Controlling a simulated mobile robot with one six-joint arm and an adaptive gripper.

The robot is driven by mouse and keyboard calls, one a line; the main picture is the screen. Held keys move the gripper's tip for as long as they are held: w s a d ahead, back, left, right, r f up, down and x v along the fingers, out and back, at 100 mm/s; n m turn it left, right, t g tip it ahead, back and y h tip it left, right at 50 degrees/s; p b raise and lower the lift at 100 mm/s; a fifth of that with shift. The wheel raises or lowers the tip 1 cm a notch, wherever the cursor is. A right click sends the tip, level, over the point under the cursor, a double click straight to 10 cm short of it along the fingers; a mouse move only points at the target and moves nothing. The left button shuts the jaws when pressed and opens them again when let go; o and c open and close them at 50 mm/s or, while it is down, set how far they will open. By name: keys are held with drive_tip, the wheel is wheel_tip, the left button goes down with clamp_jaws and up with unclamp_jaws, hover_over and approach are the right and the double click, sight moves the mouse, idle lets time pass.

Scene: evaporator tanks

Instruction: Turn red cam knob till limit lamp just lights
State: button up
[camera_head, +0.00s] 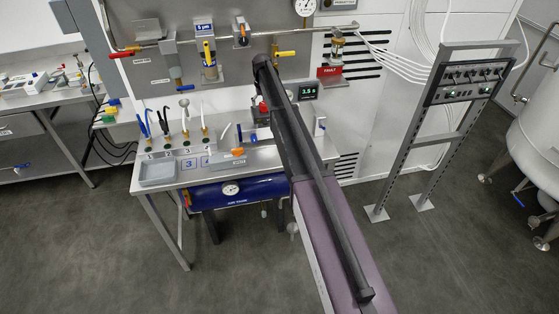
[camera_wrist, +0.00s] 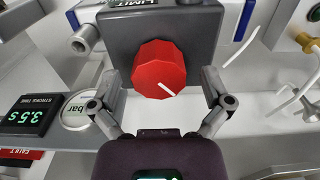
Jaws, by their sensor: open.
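The red cam knob (camera_wrist: 158,70) is faceted, with a white pointer line toward its lower right, on the front of a dark grey box (camera_wrist: 203,35). The box carries a label reading "LIMIT" at the top edge of the wrist view; no lamp shows there. My gripper (camera_wrist: 162,80) is open, one finger on each side of the knob, with visible gaps between fingers and knob. In the head view a small red part, likely the knob (camera_head: 262,108), shows beside my arm, which hides most of that spot and my gripper.
A green "STROKE TIME" display (camera_wrist: 33,115) reads 3.5, next to a round gauge marked "bar" (camera_wrist: 77,113). In the head view, the bench (camera_head: 215,173) holds tools and a grey tray (camera_head: 158,172) left of my arm. A rack (camera_head: 440,110) stands right on open floor.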

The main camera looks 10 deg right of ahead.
sight(264, 104)
drive_tip(key=n, duration=1.3)
drive_tip(key=shift+a, duration=0.1)
drive_tip(key=shift+r+n+p, duration=0.3)
drive_tip(key=shift+n, duration=0.1)
wheel_tip(264, 104, up, 14)
drive_tip(key=p, duration=1.4)
drive_tip(key=s+f+m+b, duration=0.3)
drive_tip(key=s+f+b, duration=0.3)
drive_tip(key=s, duration=0.4)
drive_tip(key=s+f+m+b, duration=0.3)
drive_tip(key=s+f+b, duration=0.3)
drive_tip(key=s, duration=0.4)
drive_tip(key=s+f+m+b, duration=0.3)
drive_tip(key=s+f+b, duration=0.3)
drive_tip(key=s, duration=0.4)
drive_tip(key=shift+f, duration=0.3)
drive_tip(key=s+m, duration=0.4)
drive_tip(key=s, duration=1.1)
drive_tip(key=shift+s+m, duration=0.35)
drive_tip(key=shift+m, duration=0.05)
